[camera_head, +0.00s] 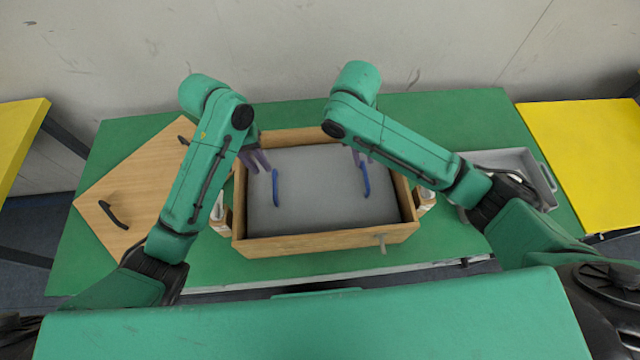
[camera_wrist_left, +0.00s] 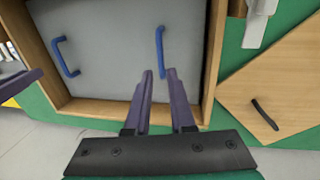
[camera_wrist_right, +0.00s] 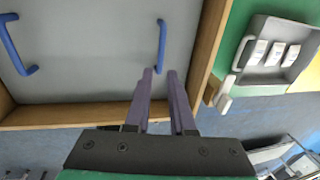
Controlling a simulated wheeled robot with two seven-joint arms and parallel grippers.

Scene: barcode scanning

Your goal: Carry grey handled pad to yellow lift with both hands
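The grey pad (camera_head: 320,190) lies flat inside a wooden box (camera_head: 330,245) on the green table. It has two blue handles, a left one (camera_head: 275,187) and a right one (camera_head: 365,180). My left gripper (camera_head: 262,160) is above the pad near the left handle. In the left wrist view its fingers (camera_wrist_left: 159,76) are parted and empty, with a handle (camera_wrist_left: 160,50) just beyond the tips. My right gripper (camera_head: 362,158) is near the right handle. In the right wrist view its fingers (camera_wrist_right: 160,75) are parted, with a handle (camera_wrist_right: 161,45) just beyond the tips.
A yellow surface (camera_head: 590,160) stands at the right, another (camera_head: 18,140) at the left. A wooden board (camera_head: 135,180) with black handles lies left of the box. A grey tray (camera_head: 535,165), holding white items in the right wrist view, is at the right.

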